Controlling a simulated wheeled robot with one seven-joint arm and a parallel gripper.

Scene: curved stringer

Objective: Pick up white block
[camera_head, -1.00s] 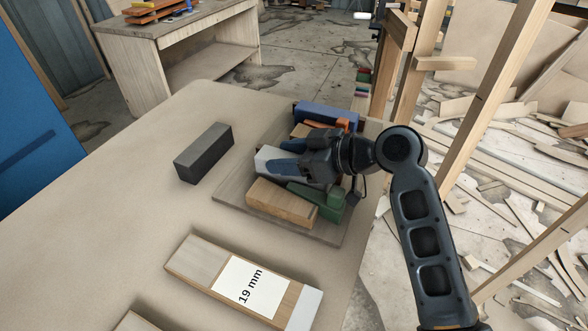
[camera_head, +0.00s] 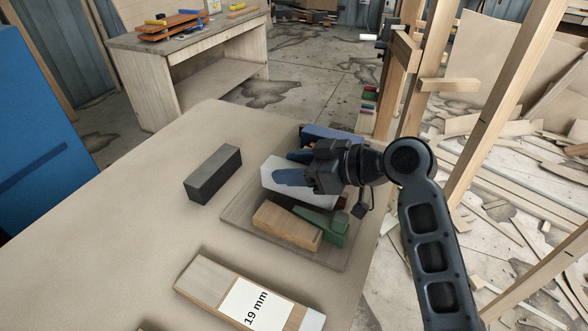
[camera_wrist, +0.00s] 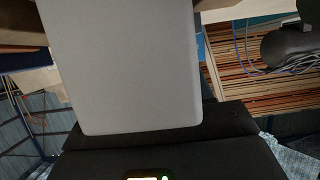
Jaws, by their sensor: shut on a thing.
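The white block (camera_head: 272,180) is between the fingers of my gripper (camera_head: 292,167) in the head view. It appears raised a little above the wooden tray (camera_head: 240,218). My gripper is shut on it, and the blue-grey near finger covers part of its side. In the wrist view a pale grey face of the block (camera_wrist: 125,60) fills the upper middle, close to the dark gripper body. The block's far end is partly hidden by my gripper.
The tray also holds a wooden block (camera_head: 287,226), a green piece (camera_head: 330,226) and a blue piece (camera_head: 335,134). A dark grey block (camera_head: 213,175) lies on the table to the left. A board labelled "19 mm" (camera_head: 208,277) lies in front. The table's left part is clear.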

